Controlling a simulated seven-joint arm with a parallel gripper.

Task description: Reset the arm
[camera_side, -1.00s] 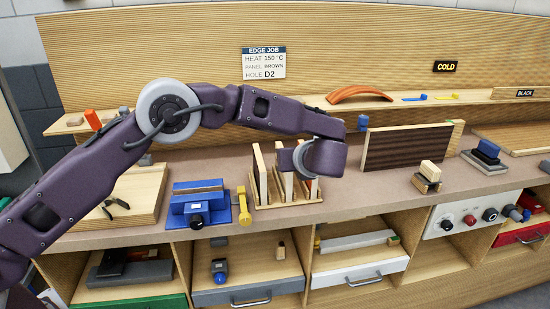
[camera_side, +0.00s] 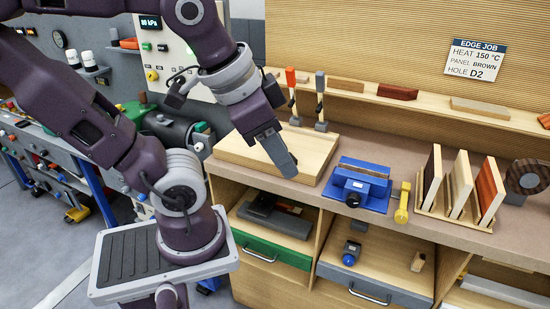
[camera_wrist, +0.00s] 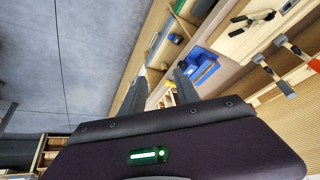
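My gripper (camera_side: 289,168) hangs at the end of my bent arm, in front of or above the pale wooden board (camera_side: 270,152) on the bench; the side view does not settle its height. In the wrist view my gripper (camera_wrist: 160,78) has its two dark fingers apart, with nothing held between them. The board also shows in the wrist view (camera_wrist: 236,40), with pliers (camera_wrist: 252,22) lying on it. In the side view the pliers are not visible.
A blue vise (camera_side: 360,185) stands right of the board. Further right are a yellow tool (camera_side: 402,203) and a slotted rack (camera_side: 440,213) of upright panels. Two brush-like tools (camera_side: 320,100) stand behind the board. Open floor (camera_wrist: 60,60) shows in the wrist view.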

